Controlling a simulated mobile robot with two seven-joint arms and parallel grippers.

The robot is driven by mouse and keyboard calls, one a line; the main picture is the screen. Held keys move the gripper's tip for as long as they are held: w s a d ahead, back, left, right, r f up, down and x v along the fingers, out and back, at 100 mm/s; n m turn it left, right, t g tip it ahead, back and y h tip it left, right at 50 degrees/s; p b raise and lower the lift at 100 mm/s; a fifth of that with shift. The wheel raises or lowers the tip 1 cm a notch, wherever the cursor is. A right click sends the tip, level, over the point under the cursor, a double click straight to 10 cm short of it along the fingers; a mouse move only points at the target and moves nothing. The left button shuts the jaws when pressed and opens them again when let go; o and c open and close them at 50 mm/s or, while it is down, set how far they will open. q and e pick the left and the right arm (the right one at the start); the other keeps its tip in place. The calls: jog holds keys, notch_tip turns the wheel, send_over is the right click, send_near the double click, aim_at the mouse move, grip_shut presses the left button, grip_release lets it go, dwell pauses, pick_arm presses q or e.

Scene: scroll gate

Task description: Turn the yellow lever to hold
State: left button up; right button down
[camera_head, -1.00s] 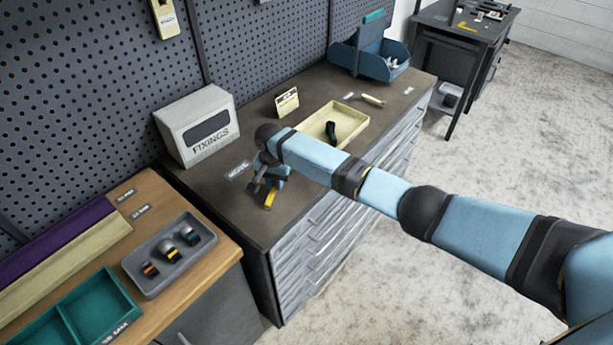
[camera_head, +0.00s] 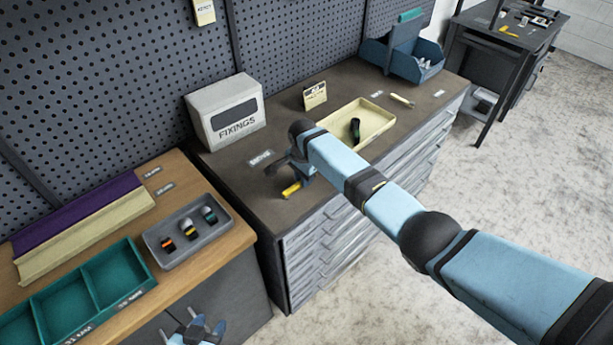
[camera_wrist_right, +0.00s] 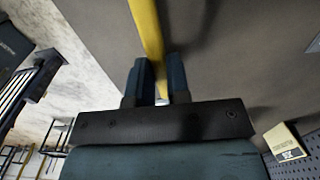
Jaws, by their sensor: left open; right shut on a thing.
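The yellow lever (camera_head: 291,189) shows as a short slanted bar near the front left edge of the dark cabinet top. My right gripper (camera_head: 300,174) is at the lever, partly hidden by its own wrist. In the right wrist view the yellow lever (camera_wrist_right: 148,35) runs between the two dark fingers of my right gripper (camera_wrist_right: 159,75), which are shut on it. The lever's mount and its set position are hidden. My left gripper (camera_head: 197,327) is open and empty at the bottom of the head view, in front of the wooden bench.
A white FIXINGS box (camera_head: 226,112), a small label plate (camera_head: 260,158) and a cream tray (camera_head: 374,126) are on the cabinet top. A grey tray (camera_head: 164,251) with small parts and a teal divided tray (camera_head: 128,262) are on the bench. Pegboard (camera_head: 300,50) stands behind.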

jog(key=shift+d, duration=0.1)
jog(key=c, duration=1.1)
grip_release()
notch_tip(320, 180, up, 14)
jog(key=shift+f+b, duration=0.1)
jog(key=shift+b, duration=0.25)
